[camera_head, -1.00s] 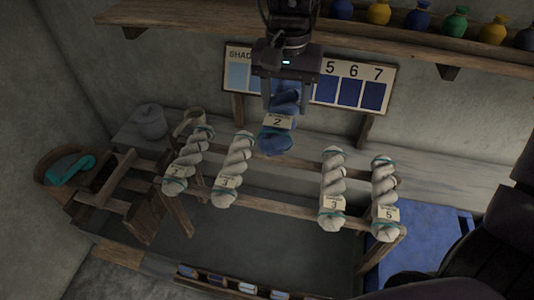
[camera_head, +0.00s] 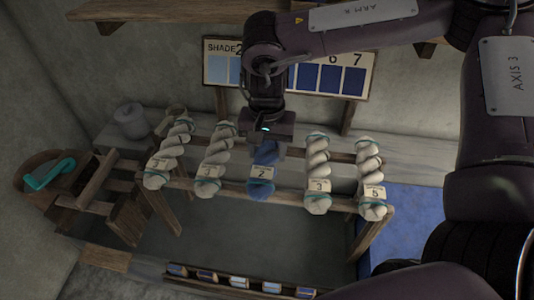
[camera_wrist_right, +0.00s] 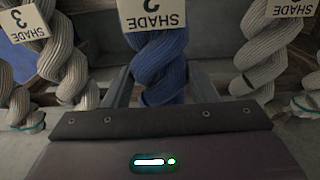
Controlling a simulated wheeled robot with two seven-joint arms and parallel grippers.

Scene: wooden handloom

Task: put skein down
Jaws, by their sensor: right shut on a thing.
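The blue skein (camera_head: 262,188) carries a tag reading 2 and sits in the middle of the wooden rack (camera_head: 290,198), between undyed skeins. My right gripper (camera_head: 266,150) is over its upper end and shut on it. In the right wrist view the blue skein (camera_wrist_right: 160,60) runs between the two fingers, its tag reading SHADE 2. The skein seems to lie across the rack's bars, but the gripper hides its top, so contact there cannot be told. My left gripper is not in view.
Undyed skeins lie close on both sides, on the left (camera_head: 215,152) and on the right (camera_head: 317,175). A shade board (camera_head: 340,80) stands behind. A trough of small coloured pieces (camera_head: 235,282) is in front. A blue surface (camera_head: 400,235) is at the right.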

